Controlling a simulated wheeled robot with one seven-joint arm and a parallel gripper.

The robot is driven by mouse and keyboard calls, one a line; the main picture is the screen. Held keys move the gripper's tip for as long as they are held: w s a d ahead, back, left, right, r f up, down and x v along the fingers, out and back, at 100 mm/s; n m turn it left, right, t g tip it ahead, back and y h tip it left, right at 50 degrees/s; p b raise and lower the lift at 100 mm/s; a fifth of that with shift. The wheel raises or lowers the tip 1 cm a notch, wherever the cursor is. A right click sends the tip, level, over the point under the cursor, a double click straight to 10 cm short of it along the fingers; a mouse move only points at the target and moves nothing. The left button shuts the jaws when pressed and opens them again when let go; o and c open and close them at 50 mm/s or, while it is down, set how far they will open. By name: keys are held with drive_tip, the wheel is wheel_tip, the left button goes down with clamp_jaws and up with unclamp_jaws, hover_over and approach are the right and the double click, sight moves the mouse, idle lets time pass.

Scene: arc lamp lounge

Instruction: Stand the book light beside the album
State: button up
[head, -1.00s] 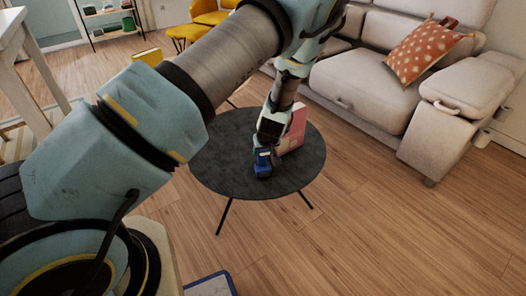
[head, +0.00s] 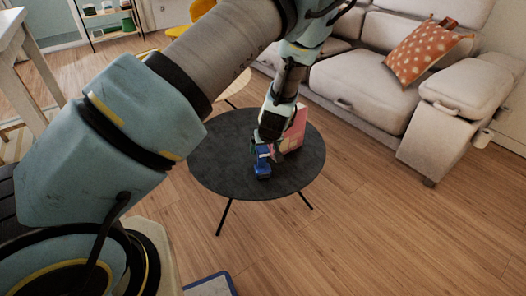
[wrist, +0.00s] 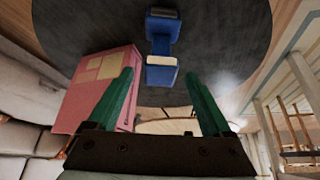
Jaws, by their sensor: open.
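In the head view my gripper (head: 268,143) is low over the table at the light, partly hiding the album.
A light sofa (head: 360,75) with an orange dotted cushion (head: 424,52) stands behind and right of the table. A white table (head: 38,70) is at far left. The front and right of the tabletop look clear.

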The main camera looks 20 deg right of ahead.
drive_tip(key=d+v, duration=0.1)
drive_tip(key=v, duration=0.7)
drive_tip(key=w+a+r+g, duration=0.1)
drive_tip(key=a+r, duration=0.2)
drive_tip(key=a, duration=0.4)
drive_tip(key=a+r+n+g, duration=0.1)
drive_tip(key=a+r, duration=0.2)
drive_tip(key=a, duration=0.4)
drive_tip(key=w+a+r+g, duration=0.1)
drive_tip(key=a+r, duration=0.3)
drive_tip(key=a, duration=0.2)
drive_tip(key=s+a+r, duration=0.3)
drive_tip(key=a, duration=0.5)
drive_tip(key=s+a+r+g+y, duration=0.1)
drive_tip(key=s+a+r, duration=0.3)
drive_tip(key=a, duration=0.4)
drive_tip(key=shift+a+r, duration=0.15)
drive_tip(key=shift+a, duration=0.1)
wheel_tip(320, 180, up, 14)
drive_tip(key=p, duration=1.4)
